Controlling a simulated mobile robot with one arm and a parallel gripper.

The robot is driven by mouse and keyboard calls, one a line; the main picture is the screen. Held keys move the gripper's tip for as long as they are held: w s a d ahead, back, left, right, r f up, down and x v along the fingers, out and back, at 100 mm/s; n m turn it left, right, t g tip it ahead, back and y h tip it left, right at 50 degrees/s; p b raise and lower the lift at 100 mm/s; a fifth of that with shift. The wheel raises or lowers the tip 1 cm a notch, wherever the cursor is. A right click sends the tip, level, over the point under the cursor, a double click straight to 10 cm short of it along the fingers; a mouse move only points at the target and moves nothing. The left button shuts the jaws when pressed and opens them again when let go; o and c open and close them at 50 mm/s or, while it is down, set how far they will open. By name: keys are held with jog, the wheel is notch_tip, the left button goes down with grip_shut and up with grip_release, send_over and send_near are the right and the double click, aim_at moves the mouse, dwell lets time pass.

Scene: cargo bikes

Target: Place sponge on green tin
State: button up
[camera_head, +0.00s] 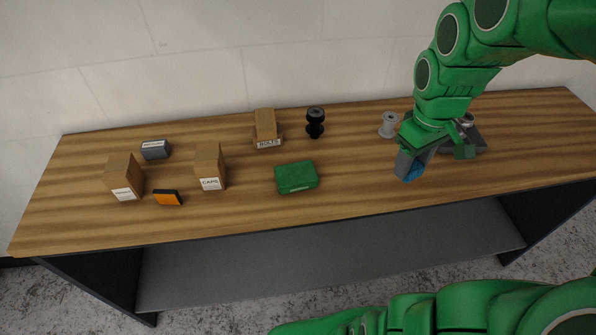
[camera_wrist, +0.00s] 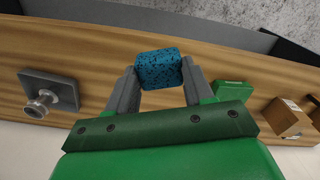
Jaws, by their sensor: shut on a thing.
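The sponge is a blue speckled block (camera_wrist: 159,69), held between the two grey fingers of my gripper (camera_wrist: 158,84) in the wrist view. In the head view the sponge (camera_head: 413,172) shows partly below the fingers of my gripper (camera_head: 411,167), over the right part of the table. I cannot tell how high it is above the wood. The green tin (camera_head: 296,177) is a closed, flat box lying on the table to the left of my gripper. The green tin also shows in the wrist view (camera_wrist: 232,89), to the right of the fingers.
Left of the tin stand cardboard boxes (camera_head: 209,167), a grey box (camera_head: 155,149) and an orange-black block (camera_head: 168,198). Behind it are a bolts box (camera_head: 266,130) and a black spool (camera_head: 315,122). A grey spool (camera_head: 389,124) stands behind my gripper. Bare wood lies between gripper and tin.

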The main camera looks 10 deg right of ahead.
jog(key=s+a+r+n, duration=0.1)
jog(key=a+n, duration=0.2)
jog(key=a, duration=0.7)
jog(key=a+r+n, duration=0.2)
jog(key=a, duration=0.8)
send_over(296, 173)
jog(key=f, duration=0.9)
jog(key=shift+s+f, duration=0.25)
jog(key=shift+w+f, duration=0.3)
jog(key=shift+f, duration=1.5)
jog(key=shift+f, duration=0.15)
jog(key=o, duration=1)
